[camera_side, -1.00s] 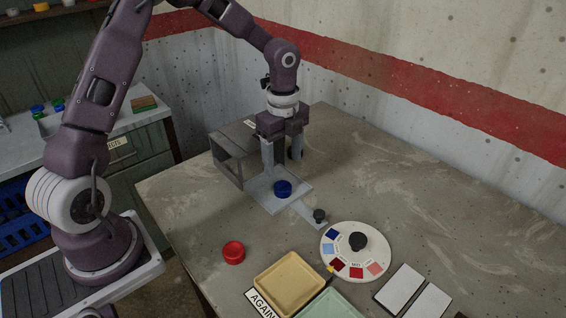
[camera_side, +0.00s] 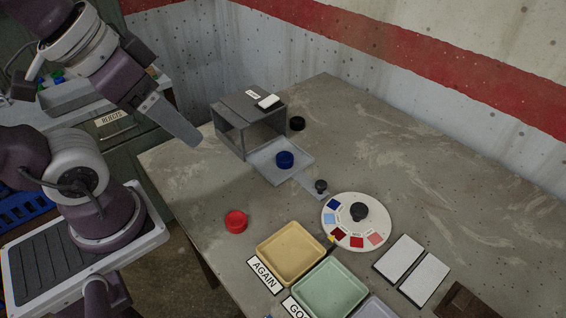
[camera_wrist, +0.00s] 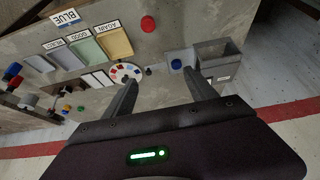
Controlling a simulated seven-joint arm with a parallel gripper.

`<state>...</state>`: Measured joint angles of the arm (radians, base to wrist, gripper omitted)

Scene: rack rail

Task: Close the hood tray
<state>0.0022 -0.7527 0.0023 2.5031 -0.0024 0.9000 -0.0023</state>
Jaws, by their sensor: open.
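The grey hood (camera_side: 248,120) is an open-fronted box on the table. Its flat tray (camera_side: 292,174) is pulled out in front, with a blue puck (camera_side: 285,159) lying on it. A narrow strip runs from the tray to a small black knob (camera_side: 320,186). My gripper (camera_side: 197,143) is raised to the left of the hood, clear of the tray; one finger shows there. In the wrist view my gripper (camera_wrist: 162,77) has its fingers apart with nothing held. The blue puck (camera_wrist: 176,64) and hood (camera_wrist: 220,68) also show there.
A red puck (camera_side: 236,221) lies left of the yellow tray (camera_side: 291,252) and green tray (camera_side: 330,290). A black puck (camera_side: 297,123) sits right of the hood. Bare table lies left of the pulled-out tray.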

